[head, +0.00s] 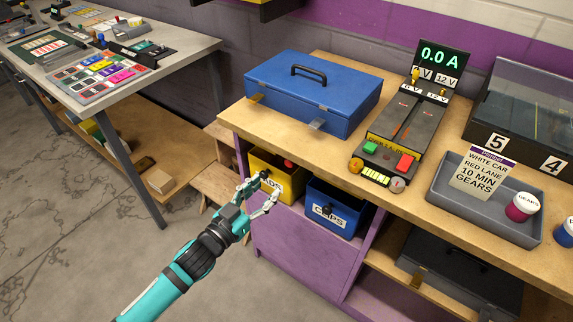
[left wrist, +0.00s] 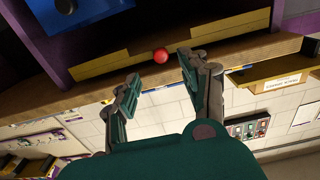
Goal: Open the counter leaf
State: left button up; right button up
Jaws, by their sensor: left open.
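The wooden counter (head: 330,170) runs from the middle to the right in the head view. I cannot tell which part of it is the leaf; no lifted panel shows. My left gripper (head: 270,184) is open and empty, in front of the yellow bin (head: 262,168) under the counter's left end. A red ball-shaped knob (head: 289,163) shows at the bin, just beyond the fingers. In the left wrist view the red knob (left wrist: 161,55) appears in the gap between the open fingertips (left wrist: 157,82), apart from them. My right gripper is out of view.
A blue case (head: 310,90), a slot-track controller (head: 405,130) and a grey tray (head: 490,205) stand on the counter. A blue bin (head: 335,207) is right of the yellow one. A brown wooden piece (head: 210,160) stands left of the counter. The left floor is clear.

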aim_at(288, 166)
pick_arm(q)
jog(key=x, duration=1)
grip_shut()
jog(key=shift+s, duration=0.1)
